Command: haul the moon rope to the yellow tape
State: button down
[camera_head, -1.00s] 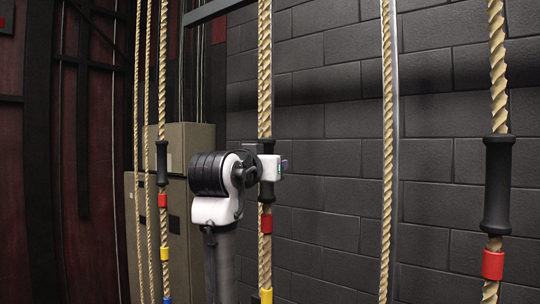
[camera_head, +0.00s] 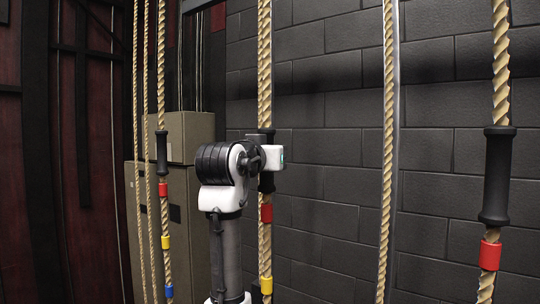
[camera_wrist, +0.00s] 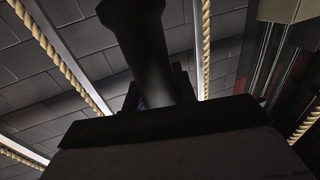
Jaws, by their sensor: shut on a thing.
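My gripper (camera_head: 270,157) is at the black handle (camera_head: 266,182) of the middle twisted tan rope (camera_head: 264,60). It is shut on this handle, and its white body hides part of it. In the wrist view the dark handle (camera_wrist: 140,45) rises from between the fingers. Below the handle this rope has a red tape (camera_head: 266,213) and, lower, a yellow tape (camera_head: 266,285). No moon sign shows, so I cannot tell from a mark which rope is the moon rope.
A left rope has a black handle (camera_head: 162,153) with red, yellow and blue tapes. A right rope has a handle (camera_head: 497,176) and red tape (camera_head: 490,255). Plain ropes hang between. A dark block wall (camera_head: 335,110) stands behind; beige boxes (camera_head: 190,136) stand at left.

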jog(key=shift+f, duration=0.1)
notch_tip(320, 180, down, 34)
jog(key=b, duration=2)
jog(key=c, duration=1.1)
grip_release()
jog(key=b, duration=0.3)
send_near(270, 296)
jog(key=shift+s+a+f, duration=0.2)
jog(key=shift+a+f, duration=0.15)
jog(key=shift+f, duration=0.1)
jog(key=shift+s+a+f, duration=0.25)
jog(key=shift+a+f, duration=0.05)
jog(key=shift+f, duration=0.15)
